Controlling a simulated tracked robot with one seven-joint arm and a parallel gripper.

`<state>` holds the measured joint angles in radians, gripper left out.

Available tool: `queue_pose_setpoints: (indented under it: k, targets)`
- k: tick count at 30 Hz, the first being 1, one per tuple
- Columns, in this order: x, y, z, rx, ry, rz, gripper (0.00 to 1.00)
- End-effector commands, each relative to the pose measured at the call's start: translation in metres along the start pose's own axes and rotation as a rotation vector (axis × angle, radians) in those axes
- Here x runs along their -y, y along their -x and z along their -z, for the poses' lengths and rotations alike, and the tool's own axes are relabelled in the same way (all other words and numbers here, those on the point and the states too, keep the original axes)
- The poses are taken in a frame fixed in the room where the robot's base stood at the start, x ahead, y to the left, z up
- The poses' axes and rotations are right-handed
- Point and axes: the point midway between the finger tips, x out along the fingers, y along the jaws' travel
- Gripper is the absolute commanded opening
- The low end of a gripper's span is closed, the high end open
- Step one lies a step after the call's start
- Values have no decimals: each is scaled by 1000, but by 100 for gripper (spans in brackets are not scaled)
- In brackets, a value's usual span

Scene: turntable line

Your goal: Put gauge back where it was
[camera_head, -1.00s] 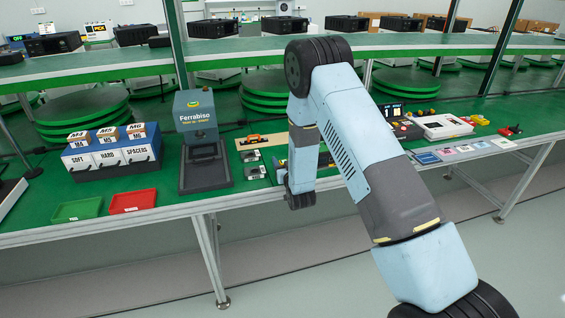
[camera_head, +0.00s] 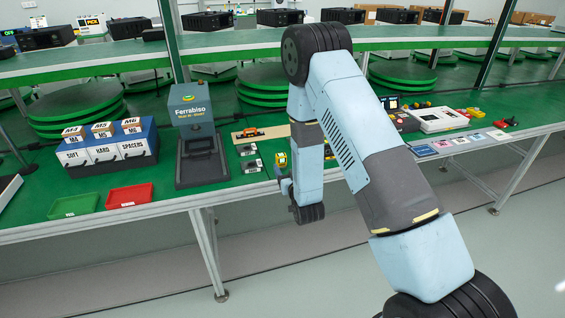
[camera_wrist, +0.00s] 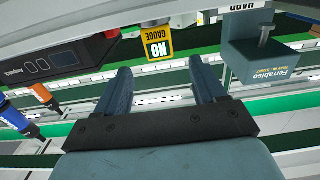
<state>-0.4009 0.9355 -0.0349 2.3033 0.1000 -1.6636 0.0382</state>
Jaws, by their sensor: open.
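In the wrist view a yellow and black block lettered "NO GAUGE" (camera_wrist: 157,42) shows just beyond my fingertips, between them in the picture and apart from them. A small yellow piece (camera_head: 282,160) beside my arm in the head view may be the same thing. My gripper (camera_wrist: 160,80) is open, with nothing between its fingers. In the head view it is mostly hidden by my arm, near the bench's front edge. I cannot tell for certain which object is the gauge; an orange-and-black tool (camera_head: 248,133) lies on a pale board.
A Ferrabiso machine (camera_head: 196,140) stands left of my arm, with labelled bins (camera_head: 105,150), a green tray (camera_head: 73,206) and a red tray (camera_head: 129,196) further left. A white device (camera_head: 438,119) and coloured cards (camera_head: 460,140) lie to the right. Green bench is bare between some items.

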Motion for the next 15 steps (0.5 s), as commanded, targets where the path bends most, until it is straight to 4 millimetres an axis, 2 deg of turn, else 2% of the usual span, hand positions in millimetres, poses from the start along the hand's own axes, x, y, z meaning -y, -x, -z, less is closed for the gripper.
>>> queue_pose_setpoints:
  k: [6, 15]
  targets:
    - [0, 22, 0, 1, 0, -1, 70]
    - [-2, 23, 6, 5, -2, -4, 70]
